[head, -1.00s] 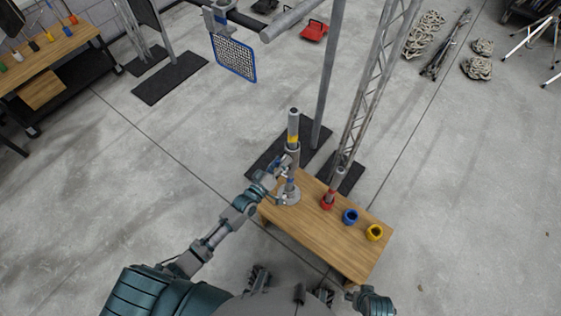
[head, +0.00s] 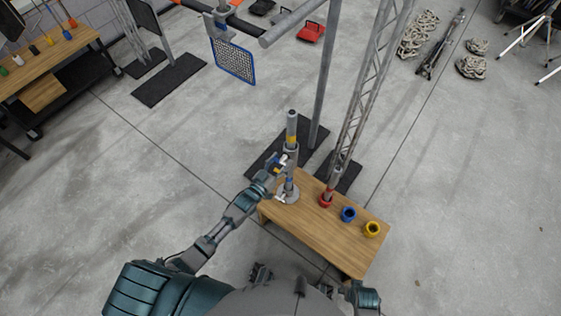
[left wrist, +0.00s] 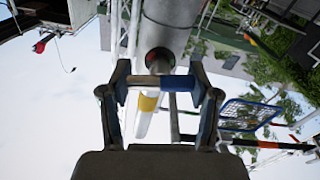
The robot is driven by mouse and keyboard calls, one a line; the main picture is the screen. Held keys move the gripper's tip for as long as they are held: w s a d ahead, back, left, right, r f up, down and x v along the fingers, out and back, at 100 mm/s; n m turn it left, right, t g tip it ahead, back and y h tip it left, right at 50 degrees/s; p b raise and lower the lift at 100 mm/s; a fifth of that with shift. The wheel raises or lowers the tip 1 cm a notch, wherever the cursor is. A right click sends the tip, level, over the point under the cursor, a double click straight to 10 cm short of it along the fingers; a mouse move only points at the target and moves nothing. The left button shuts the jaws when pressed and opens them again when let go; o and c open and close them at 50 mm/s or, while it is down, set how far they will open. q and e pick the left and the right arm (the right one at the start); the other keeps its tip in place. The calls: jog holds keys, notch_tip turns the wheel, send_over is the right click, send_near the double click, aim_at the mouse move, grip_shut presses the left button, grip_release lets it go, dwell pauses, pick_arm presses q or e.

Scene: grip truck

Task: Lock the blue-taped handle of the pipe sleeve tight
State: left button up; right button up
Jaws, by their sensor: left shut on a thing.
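The upright pipe (head: 292,126) with a yellow band stands at the left end of the wooden table, in a grey sleeve (head: 291,153) above a round base (head: 287,194). My left gripper (head: 279,164) is at the sleeve's left side. Blue shows beside the gripper in the head view, but I cannot tell tape from finger. My right gripper is not in view.
The wooden table (head: 325,238) carries red (head: 326,200), blue (head: 348,214) and yellow (head: 372,229) rings to the right of the sleeve. A grey post (head: 327,80) and a lattice truss (head: 364,100) rise behind it. The floor left of the table is clear.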

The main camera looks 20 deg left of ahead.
pick_arm(q)
jog(key=shift+s+f, duration=0.2)
jog(key=shift+f, duration=0.3)
jog(key=o, duration=1.1)
jog(key=shift+o, duration=0.3)
jog(key=shift+w+r, duration=0.2)
jog(key=shift+r, duration=0.1)
jog(key=shift+s+a, duration=0.15)
jog(key=shift+s, duration=0.15)
jog(key=v, duration=1.1)
jog(key=shift+s, duration=0.2)
jog(key=shift+a, duration=0.1)
